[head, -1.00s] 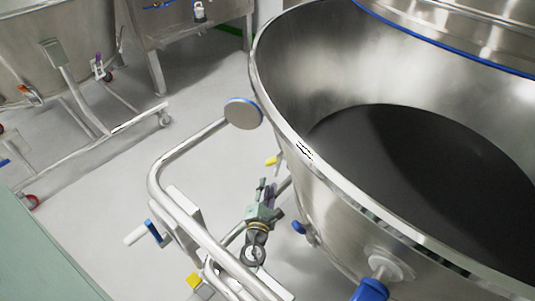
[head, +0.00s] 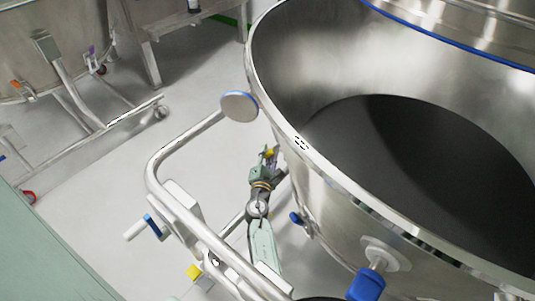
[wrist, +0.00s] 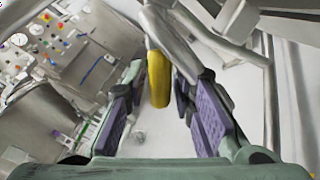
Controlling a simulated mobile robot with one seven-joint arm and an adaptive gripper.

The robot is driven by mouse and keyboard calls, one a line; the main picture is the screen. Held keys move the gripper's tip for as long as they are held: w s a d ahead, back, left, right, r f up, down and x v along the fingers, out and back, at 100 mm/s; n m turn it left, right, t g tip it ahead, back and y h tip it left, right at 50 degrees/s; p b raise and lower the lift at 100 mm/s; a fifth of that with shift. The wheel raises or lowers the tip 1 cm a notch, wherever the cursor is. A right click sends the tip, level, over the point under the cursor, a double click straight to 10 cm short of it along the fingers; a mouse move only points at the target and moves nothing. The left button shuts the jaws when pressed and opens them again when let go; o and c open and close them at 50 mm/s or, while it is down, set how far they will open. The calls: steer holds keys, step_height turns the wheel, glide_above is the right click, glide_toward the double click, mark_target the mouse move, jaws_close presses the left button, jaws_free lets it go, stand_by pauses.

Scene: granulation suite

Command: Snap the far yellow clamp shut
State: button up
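The far yellow clamp (head: 270,152) shows as a small yellow tip beside the steel vessel's outer wall, mostly hidden by my gripper (head: 267,160). In the wrist view its yellow handle (wrist: 158,78) hangs from a grey metal part and lies between my gripper's purple pads (wrist: 160,100). The gripper is open, with a visible gap on each side of the handle. A nearer yellow clamp (head: 193,271) sits lower in the head view, by the tubular frame.
The steel vessel (head: 325,185) with dark contents stands close right of my arm. A bent tubular rail (head: 190,138) with a round disc (head: 239,106) runs on the left. Blue-handled fittings (head: 367,284) stick out from the vessel. Grey floor (head: 90,205) is open at left.

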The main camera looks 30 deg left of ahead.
steer(key=shift+c, duration=0.5)
jaws_close()
